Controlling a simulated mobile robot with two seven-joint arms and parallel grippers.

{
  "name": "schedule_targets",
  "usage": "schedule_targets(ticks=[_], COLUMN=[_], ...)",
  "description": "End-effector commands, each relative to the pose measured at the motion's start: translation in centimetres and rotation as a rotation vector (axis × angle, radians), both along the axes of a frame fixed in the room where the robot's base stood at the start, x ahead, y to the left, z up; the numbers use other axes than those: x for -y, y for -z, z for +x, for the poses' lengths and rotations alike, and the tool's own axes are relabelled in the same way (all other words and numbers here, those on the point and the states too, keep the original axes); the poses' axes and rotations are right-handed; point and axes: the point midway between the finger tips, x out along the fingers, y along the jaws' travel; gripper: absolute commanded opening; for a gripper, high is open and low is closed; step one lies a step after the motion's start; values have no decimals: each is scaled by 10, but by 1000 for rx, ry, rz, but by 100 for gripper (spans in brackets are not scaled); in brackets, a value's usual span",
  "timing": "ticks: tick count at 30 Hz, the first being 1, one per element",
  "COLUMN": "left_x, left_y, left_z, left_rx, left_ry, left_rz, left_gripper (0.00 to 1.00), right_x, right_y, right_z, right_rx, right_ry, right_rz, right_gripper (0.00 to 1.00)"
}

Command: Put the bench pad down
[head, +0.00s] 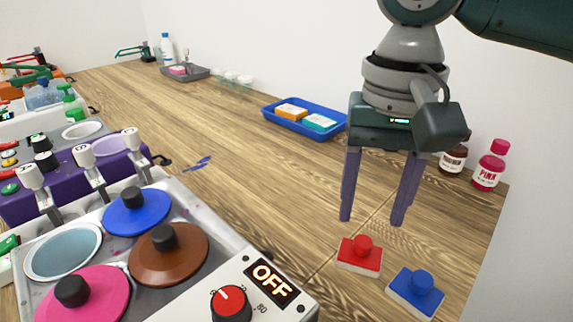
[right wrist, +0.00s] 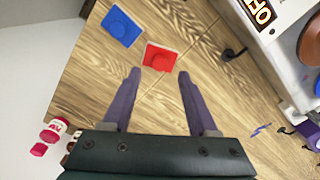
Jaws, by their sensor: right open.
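My right gripper (head: 371,219) is open and empty, pointing down above the wooden bench; its spread fingers also show in the right wrist view (right wrist: 158,75). In front of it, on the bench, a red knobbed block on a white base (head: 359,256) lies flat, apart from the fingers; it also shows in the right wrist view (right wrist: 160,57). A blue knobbed block on a white base (head: 415,293) lies beside it, also in the right wrist view (right wrist: 120,27). I cannot make out anything that is clearly a bench pad. My left gripper is not in view.
A blue tray (head: 272,116) holds orange and teal blocks behind the gripper. Two bottles, one labelled PINK (head: 488,168), stand at right. A heater with coloured lids and an OFF display (head: 272,283) fills the front left. The middle bench (head: 240,160) is mostly clear.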

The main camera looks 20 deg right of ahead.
Motion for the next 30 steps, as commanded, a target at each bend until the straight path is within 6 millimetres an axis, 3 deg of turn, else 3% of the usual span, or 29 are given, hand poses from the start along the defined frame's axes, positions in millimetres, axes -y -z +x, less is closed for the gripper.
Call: schedule_targets(ticks=[3,10,30], left_x=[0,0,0], left_y=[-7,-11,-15], left_z=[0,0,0], left_rx=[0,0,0], left_ry=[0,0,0], left_rz=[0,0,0], left_gripper=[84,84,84], right_x=[0,-1,-7], right_y=[-30,-63,-65], right_z=[1,1,-3], right_rx=[4,2,3], right_ry=[-2,0,-38], right_rz=[1,3,10], right_gripper=[59,59,59])
